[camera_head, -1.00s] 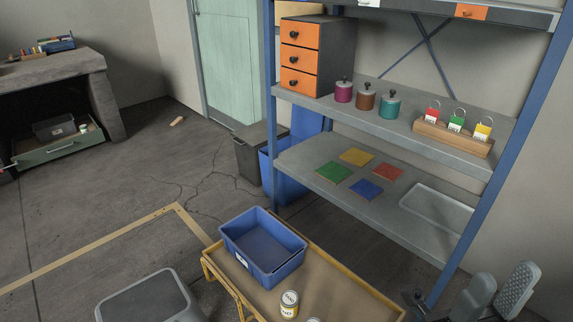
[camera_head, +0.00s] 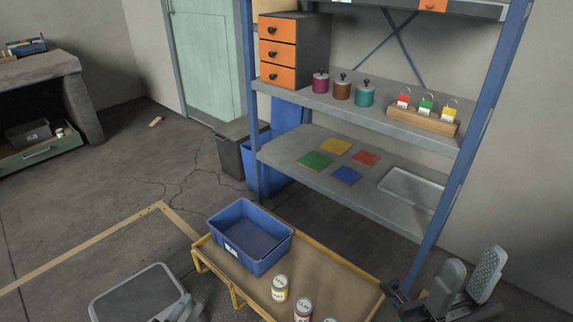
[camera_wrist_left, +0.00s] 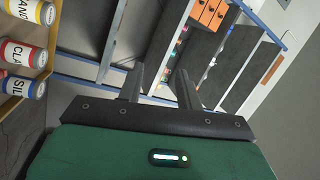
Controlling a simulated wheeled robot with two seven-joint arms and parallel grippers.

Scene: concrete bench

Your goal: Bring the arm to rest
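My left gripper (camera_head: 180,306) shows at the bottom edge of the head view, in front of the yellow-framed cart. In the left wrist view its two dark fingers (camera_wrist_left: 160,82) stand apart with nothing between them. My right gripper (camera_head: 466,270) is at the lower right of the head view. Its two grey fingers are apart, one showing a dotted pad, and nothing shows between them. Both grippers are clear of the shelf. Most of the left arm is out of frame.
The cart (camera_head: 335,268) carries a blue bin (camera_head: 266,262) and labelled cans (camera_head: 280,288). The blue-posted shelf (camera_head: 300,180) holds coloured squares, a tray, canisters and padlocks. Open floor (camera_head: 90,210) lies left.

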